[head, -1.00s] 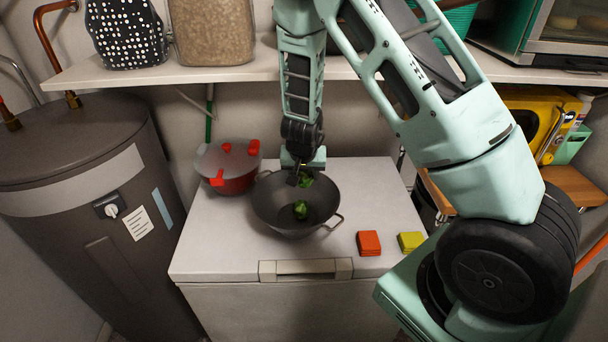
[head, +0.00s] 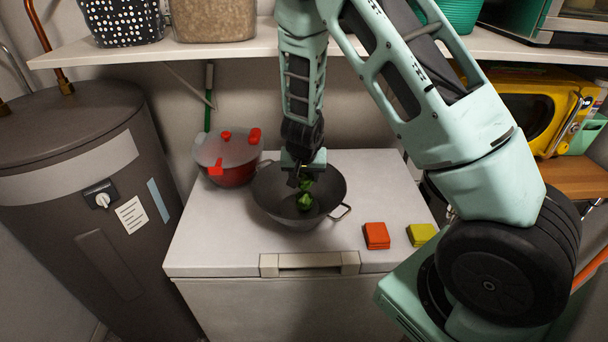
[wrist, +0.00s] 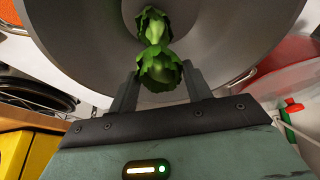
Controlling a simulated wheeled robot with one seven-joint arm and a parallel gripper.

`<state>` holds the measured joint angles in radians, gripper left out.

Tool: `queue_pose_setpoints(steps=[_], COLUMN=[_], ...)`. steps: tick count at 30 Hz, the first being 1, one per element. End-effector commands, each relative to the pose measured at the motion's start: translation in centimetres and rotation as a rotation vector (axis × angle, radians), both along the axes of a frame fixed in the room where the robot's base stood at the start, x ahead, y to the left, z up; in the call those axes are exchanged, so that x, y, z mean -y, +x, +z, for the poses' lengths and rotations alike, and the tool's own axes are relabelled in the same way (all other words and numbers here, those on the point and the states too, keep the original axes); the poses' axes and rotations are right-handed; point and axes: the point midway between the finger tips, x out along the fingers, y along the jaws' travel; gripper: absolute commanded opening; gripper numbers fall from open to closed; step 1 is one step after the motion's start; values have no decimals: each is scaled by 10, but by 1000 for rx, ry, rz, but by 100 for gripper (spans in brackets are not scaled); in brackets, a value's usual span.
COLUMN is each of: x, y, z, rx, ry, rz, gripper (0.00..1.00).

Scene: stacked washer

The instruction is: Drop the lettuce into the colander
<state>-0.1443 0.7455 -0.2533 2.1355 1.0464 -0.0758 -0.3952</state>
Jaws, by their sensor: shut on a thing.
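The colander (head: 330,185) is a wide dark grey bowl with side handles, standing on a white chest. It also fills much of the wrist view (wrist: 235,40). My gripper (head: 303,181) points down over the colander's middle. It is shut on a green leafy lettuce (wrist: 160,72), which shows between the two fingers in the wrist view. A second green piece (head: 305,202) lies in the bottom of the colander, just below the held one. It shows beyond the held lettuce in the wrist view (wrist: 154,24). I cannot tell whether the two touch.
A red pot with a grey lid (head: 232,160) stands left of the colander, close to its rim. Orange (head: 376,236) and yellow (head: 421,235) blocks lie to the right. A white shelf (head: 200,52) runs above and behind. The chest's front is clear.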

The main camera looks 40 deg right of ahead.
Motion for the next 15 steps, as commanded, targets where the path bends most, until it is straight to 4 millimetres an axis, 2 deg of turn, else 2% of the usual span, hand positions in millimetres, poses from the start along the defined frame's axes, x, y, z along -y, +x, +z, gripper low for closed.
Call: queue_pose_setpoints(steps=[3,4,6,7,15], x=[0,0,0,0,0], y=[0,0,0,0,0], z=[1,1,1,1,2], rx=[0,0,0,0,0], ry=[0,0,0,0,0], rz=[0,0,0,0,1], gripper=[27,52,71,74,74])
